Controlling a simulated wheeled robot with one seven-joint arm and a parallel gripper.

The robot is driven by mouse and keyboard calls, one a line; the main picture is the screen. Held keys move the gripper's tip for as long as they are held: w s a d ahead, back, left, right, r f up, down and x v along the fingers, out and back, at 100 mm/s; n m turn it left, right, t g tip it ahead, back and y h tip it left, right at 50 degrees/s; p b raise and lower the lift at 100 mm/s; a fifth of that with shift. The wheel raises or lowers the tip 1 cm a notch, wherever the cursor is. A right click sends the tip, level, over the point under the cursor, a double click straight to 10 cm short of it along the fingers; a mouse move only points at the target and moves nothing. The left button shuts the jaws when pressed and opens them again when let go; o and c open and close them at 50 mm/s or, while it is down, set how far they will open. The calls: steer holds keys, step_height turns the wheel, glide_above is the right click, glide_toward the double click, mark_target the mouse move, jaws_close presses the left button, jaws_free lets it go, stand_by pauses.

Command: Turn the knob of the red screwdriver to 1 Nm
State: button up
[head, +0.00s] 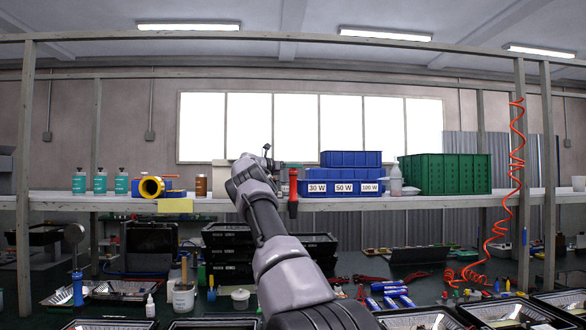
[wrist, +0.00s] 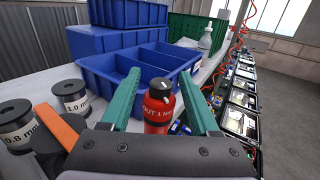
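The red screwdriver (head: 293,186) stands upright at the shelf's front edge, left of the blue bins, in the head view. In the wrist view its red body (wrist: 157,112) shows between my fingers, with a black knob (wrist: 160,86) on top. White lettering on the body is partly readable, "OUT 1 N…"; the knob's setting is too small to tell. My gripper (wrist: 159,74) has two teal fingers, spread apart on either side of the screwdriver, with visible gaps. In the head view, the gripper (head: 282,165) is at the screwdriver's top.
Blue bins (wrist: 130,72) labelled 30 W, 50 W and 100 W stand close beyond the fingers. Wire spools (wrist: 70,96) and an orange piece (wrist: 60,130) lie to the left. A green crate (head: 445,174) and a white bottle (head: 396,181) stand farther right on the shelf.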

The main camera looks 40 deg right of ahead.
steer(key=a, duration=1)
steer(key=shift+s+a, duration=0.15)
steer(key=shift+a, duration=0.25)
